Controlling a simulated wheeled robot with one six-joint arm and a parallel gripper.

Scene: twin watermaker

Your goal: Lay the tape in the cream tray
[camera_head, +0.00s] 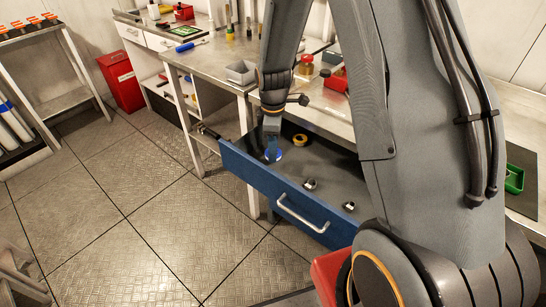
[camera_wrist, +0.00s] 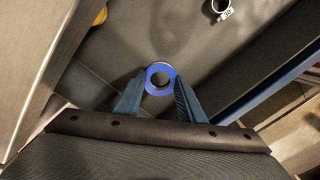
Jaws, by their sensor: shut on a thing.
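A blue ring-shaped roll of tape (camera_wrist: 160,92) is between the fingertips of my gripper (camera_wrist: 159,84) in the wrist view. My gripper is shut on it. In the head view, my gripper (camera_head: 272,147) reaches down into the open blue drawer, and the blue tape (camera_head: 273,155) shows at its tip near the drawer's front wall. Whether the tape touches the drawer floor, I cannot tell. A small pale open tray (camera_head: 241,72), grey-cream in this light, stands on the metal bench to the upper left of my gripper.
The blue drawer (camera_head: 256,183) also holds a yellow roll (camera_head: 300,139) and two metal clamps (camera_head: 310,184) (camera_head: 349,206). A red bin (camera_head: 333,80) and a red-and-orange jar (camera_head: 305,65) stand on the bench near my arm. Bench edges border the drawer.

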